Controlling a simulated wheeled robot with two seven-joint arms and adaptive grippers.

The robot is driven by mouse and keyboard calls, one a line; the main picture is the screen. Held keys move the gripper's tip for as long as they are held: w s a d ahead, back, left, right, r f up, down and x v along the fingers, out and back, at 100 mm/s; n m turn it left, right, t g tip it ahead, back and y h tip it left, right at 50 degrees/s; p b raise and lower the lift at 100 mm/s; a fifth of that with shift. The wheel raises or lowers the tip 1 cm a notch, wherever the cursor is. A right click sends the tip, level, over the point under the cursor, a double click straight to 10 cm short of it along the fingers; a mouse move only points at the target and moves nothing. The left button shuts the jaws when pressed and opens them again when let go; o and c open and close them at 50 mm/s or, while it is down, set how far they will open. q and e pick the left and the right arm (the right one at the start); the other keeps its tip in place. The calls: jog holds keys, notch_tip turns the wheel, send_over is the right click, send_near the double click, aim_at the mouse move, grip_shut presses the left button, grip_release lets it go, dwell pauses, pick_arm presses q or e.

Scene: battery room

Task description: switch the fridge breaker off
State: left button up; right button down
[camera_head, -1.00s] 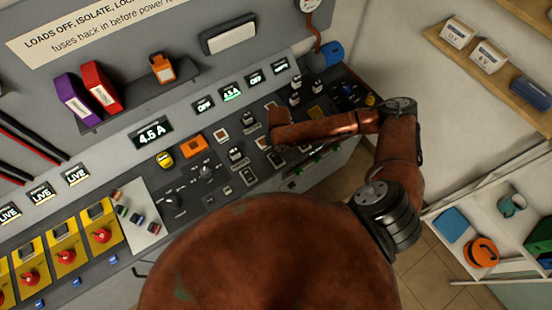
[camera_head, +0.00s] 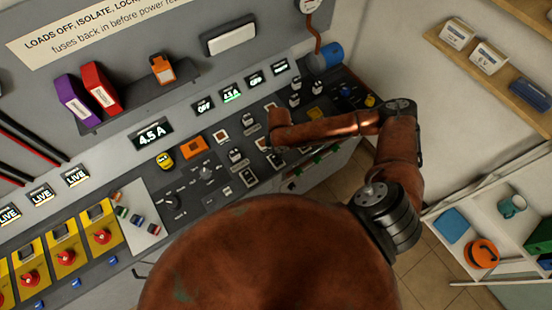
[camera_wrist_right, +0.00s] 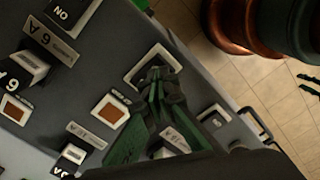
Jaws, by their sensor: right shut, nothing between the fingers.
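The slanted breaker panel (camera_head: 190,230) carries several rocker breakers in white frames. Their labels are too small for me to tell which one is the fridge breaker. In the right wrist view my right gripper (camera_wrist_right: 158,76) is shut and empty, with its dark green fingertips over a white-framed rocker switch (camera_wrist_right: 130,72). The fingers partly cover the rocker, so its position and any contact are unclear. In the head view my right arm largely hides this spot. My left gripper is not in view.
Other breakers (camera_wrist_right: 26,72) and orange-brown indicators (camera_wrist_right: 112,112) sit close by. A large display (camera_head: 152,134) reads 4.5 A, with smaller displays (camera_head: 204,105) to its right. Yellow isolators with red knobs (camera_head: 102,236) are at left. A shelf (camera_head: 490,200) stands at right.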

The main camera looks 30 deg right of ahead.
jog(key=shift+f+b, duration=0.35)
jog(key=shift+f, duration=0.8)
dwell(0.9)
notch_tip(320, 180, up, 7)
jog(key=p, duration=0.8)
jog(key=shift+r, duration=0.1)
dwell(0.6)
